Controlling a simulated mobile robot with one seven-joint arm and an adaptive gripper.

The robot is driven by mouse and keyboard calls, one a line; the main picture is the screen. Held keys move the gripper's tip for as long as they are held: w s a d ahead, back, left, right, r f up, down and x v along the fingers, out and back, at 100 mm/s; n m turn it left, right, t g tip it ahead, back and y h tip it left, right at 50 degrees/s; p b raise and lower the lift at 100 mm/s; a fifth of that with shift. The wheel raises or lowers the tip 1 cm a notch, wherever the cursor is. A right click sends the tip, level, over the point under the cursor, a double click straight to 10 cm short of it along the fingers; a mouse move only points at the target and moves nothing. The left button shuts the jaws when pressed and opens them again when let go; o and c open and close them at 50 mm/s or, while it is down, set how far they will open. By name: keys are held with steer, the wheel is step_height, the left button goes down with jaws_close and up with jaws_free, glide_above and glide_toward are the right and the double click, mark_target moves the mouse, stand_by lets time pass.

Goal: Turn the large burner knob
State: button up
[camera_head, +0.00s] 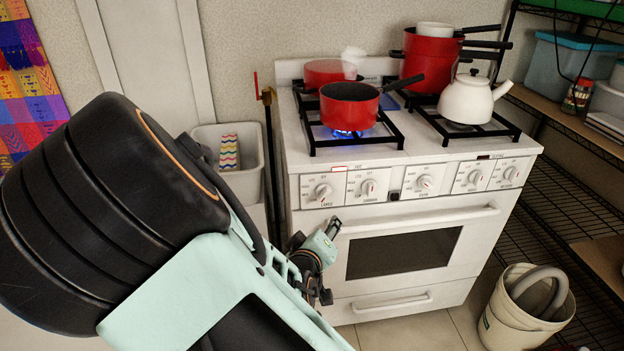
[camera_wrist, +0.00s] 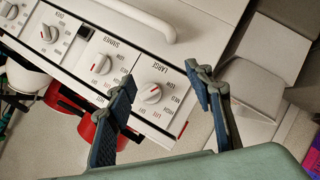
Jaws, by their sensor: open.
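The large burner knob (camera_head: 322,191) is the leftmost white knob on the white stove's front panel. It also shows in the wrist view (camera_wrist: 152,92), with a red pointer line and the printed word LARGE beside it. My gripper (camera_head: 328,262) is in front of the stove, below and apart from the knob in the head view. In the wrist view my gripper (camera_wrist: 160,76) has two blue fingers spread wide and empty, with the knob appearing between them. I cannot tell the exact gap in depth. A blue flame (camera_head: 345,133) burns under the front-left saucepan.
The simmer knob (camera_wrist: 101,63) is close beside the large knob. The oven handle (camera_head: 420,220) runs below the panel. A red saucepan (camera_head: 349,106) and a white kettle (camera_head: 467,99) stand on the burners. A grey bin (camera_head: 228,185) is left of the stove; a bucket (camera_head: 526,310) stands at right.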

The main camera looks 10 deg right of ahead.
mark_target(325, 196)
step_height(325, 196, up, 4)
steer(key=a+n+t, duration=0.1)
steer(key=n+t, duration=0.2)
steer(key=shift+h, duration=0.3)
steer(key=b+x, duration=0.1)
steer(key=x, duration=0.6)
steer(key=b+x, duration=0.1)
steer(key=x, duration=0.3)
steer(key=shift+w+a+b, duration=0.15)
steer(key=shift+a+b, duration=0.1)
steer(key=shift+b, duration=0.1)
steer(key=shift+c, duration=0.7)
steer(key=c, duration=1)
